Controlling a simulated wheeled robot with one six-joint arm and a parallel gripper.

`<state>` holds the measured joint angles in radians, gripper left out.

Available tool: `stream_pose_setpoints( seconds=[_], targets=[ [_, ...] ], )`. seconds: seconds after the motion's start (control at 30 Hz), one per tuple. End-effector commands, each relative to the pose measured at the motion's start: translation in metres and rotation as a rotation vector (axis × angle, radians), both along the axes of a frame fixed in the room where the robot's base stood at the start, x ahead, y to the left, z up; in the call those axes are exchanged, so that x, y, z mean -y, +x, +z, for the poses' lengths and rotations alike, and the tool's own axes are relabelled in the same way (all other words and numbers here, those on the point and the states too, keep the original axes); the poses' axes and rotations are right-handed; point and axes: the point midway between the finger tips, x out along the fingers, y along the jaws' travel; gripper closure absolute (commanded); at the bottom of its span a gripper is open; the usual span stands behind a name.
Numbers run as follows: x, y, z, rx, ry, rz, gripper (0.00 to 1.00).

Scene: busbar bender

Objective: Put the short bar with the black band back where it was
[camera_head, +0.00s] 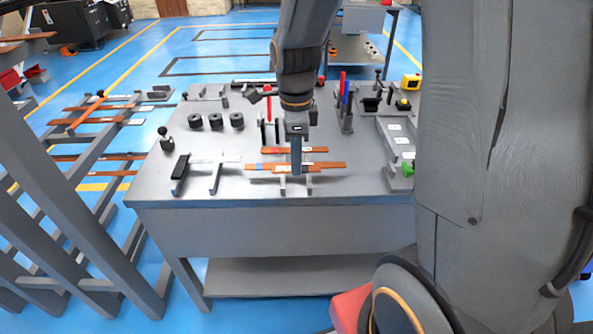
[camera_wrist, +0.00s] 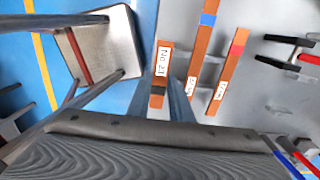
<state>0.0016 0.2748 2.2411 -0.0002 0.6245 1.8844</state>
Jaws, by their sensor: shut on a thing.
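The short copper bar with the black band (camera_wrist: 158,90) and a white label reading "NO 21" lies between the fingers of my gripper (camera_wrist: 167,108) in the wrist view. My gripper is shut on it near the band. In the head view my gripper (camera_head: 296,172) points down at the front of the grey table, over the bars. Beside the held bar are a blue-banded bar (camera_wrist: 204,40) and a red-banded bar (camera_wrist: 232,68), both labelled. I cannot tell whether the held bar touches its support.
The table (camera_head: 160,185) carries a black-handled lever tool (camera_head: 181,172) and several dark round dies (camera_head: 216,121) at left. A grey tray (camera_head: 394,138) is at right. Red and blue handled tools (camera_head: 345,95) stand behind. A rack with copper bars (camera_head: 95,121) is at far left.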

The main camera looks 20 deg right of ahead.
Motion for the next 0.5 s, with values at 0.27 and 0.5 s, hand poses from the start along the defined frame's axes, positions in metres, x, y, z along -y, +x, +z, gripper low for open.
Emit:
stream_pose_setpoints(
  seconds=[0.27,0.5],
  targets=[
    [0.0,-0.001,-0.035,-0.003,0.0,0.001,1.0],
    [0.0,-0.001,-0.039,-0.001,0.0,0.001,1.0]
  ],
)
